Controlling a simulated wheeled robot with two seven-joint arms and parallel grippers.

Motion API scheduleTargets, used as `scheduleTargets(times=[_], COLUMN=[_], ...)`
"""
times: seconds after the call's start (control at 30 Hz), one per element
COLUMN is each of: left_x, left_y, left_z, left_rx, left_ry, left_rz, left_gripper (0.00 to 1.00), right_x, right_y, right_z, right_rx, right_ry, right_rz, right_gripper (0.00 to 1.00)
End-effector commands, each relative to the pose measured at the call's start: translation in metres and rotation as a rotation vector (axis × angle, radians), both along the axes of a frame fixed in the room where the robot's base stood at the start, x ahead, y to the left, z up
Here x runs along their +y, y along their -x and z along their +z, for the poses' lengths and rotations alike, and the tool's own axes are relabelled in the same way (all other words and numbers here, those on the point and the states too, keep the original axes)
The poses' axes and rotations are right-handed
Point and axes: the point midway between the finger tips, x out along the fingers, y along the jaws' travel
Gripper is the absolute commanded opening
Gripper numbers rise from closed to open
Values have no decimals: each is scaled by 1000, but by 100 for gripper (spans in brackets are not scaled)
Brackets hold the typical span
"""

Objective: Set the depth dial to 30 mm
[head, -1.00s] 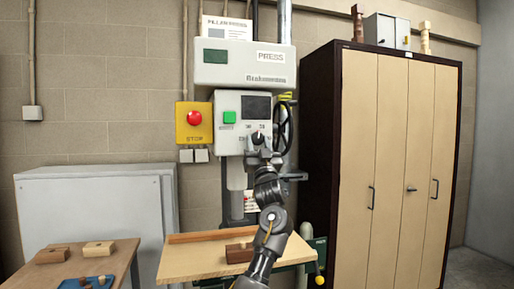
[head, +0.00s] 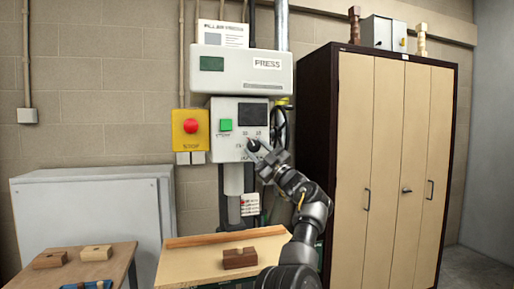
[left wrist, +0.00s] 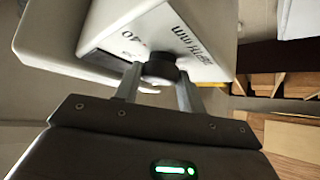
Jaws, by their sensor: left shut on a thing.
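The depth dial (head: 253,145) is a small black knob low on the right of the press's white control panel (head: 228,140). My left gripper (head: 259,153) reaches up to it and partly covers its scale. In the left wrist view the dial (left wrist: 160,68) sits between the two fingers of my left gripper (left wrist: 158,80), which are shut on it. The panel face there shows "DEPTH mm" and a "40". The dial's pointer is hidden, so I cannot tell its setting. My right gripper is not in view.
A green button (head: 225,125) and a dark screen (head: 253,110) are on the same panel. A red stop button (head: 190,126) on a yellow box is to the left, a black handwheel (head: 279,125) to the right. A brown block (head: 240,258) lies on the board (head: 190,268) below.

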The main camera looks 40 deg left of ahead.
Motion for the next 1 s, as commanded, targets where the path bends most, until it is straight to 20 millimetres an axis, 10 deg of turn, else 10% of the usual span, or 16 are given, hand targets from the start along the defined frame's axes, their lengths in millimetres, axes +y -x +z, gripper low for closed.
scheduleTargets(times=[0.57, 0.6, 0.73, 1.0], left_x=[0, 0, 0, 0], left_y=[0, 0, 0, 0], left_z=[2, 2, 2, 1], left_rx=[-30, -30, -29, -28], left_ry=[17, 17, 17, 17], left_rz=[-1, -1, 0, 0], left_gripper=[17, 42, 59, 61], right_x=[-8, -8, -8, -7], right_y=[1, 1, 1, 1], right_z=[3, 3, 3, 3], right_rx=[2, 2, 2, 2], right_ry=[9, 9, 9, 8], right_rz=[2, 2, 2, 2], right_gripper=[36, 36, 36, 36])
